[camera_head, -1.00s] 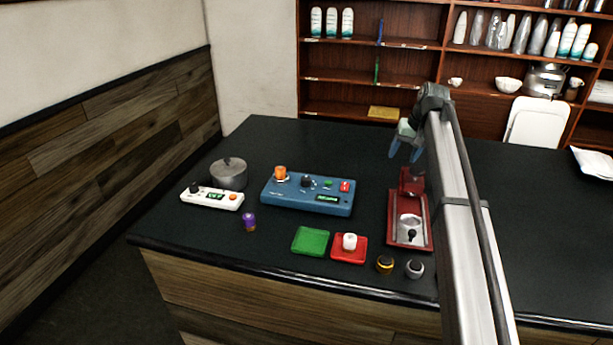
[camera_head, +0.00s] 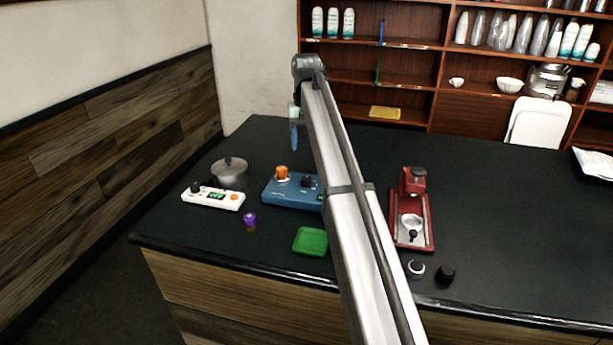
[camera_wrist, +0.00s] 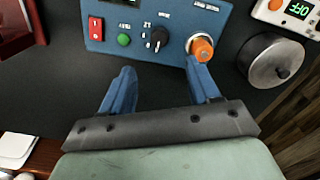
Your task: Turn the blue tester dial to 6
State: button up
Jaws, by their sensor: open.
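The blue tester (camera_head: 283,194) lies on the black counter, its right part hidden behind my arm. Its black dial (camera_head: 308,181) sits in the middle of the panel and shows clearly as the dial (camera_wrist: 159,38) in the wrist view. I cannot read its setting. An orange-topped knob (camera_head: 282,172) is at the tester's left end, with a green button (camera_wrist: 124,40) and a red switch (camera_wrist: 96,28) on the dial's other side. My gripper (camera_head: 294,137) is open and empty above the tester's back edge. In the wrist view, its blue fingers (camera_wrist: 161,80) point toward the panel, apart from the dial.
A white device (camera_head: 213,198) and a lidded metal pot (camera_head: 229,172) stand left of the tester. A purple-topped piece (camera_head: 249,221) and a green tray (camera_head: 310,241) are in front. A red machine (camera_head: 425,225) and loose knobs (camera_head: 445,274) are at right.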

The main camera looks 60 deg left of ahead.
aim_at(307, 178)
notch_tip(307, 178, down, 12)
jog(key=shift+f, duration=0.1)
dwell(0.4)
jog(key=c, duration=1)
jog(key=shift+c, duration=0.2)
jog(key=shift+m, duration=0.3)
jog(key=m, duration=0.3)
jog(key=shift+m, duration=2.1)
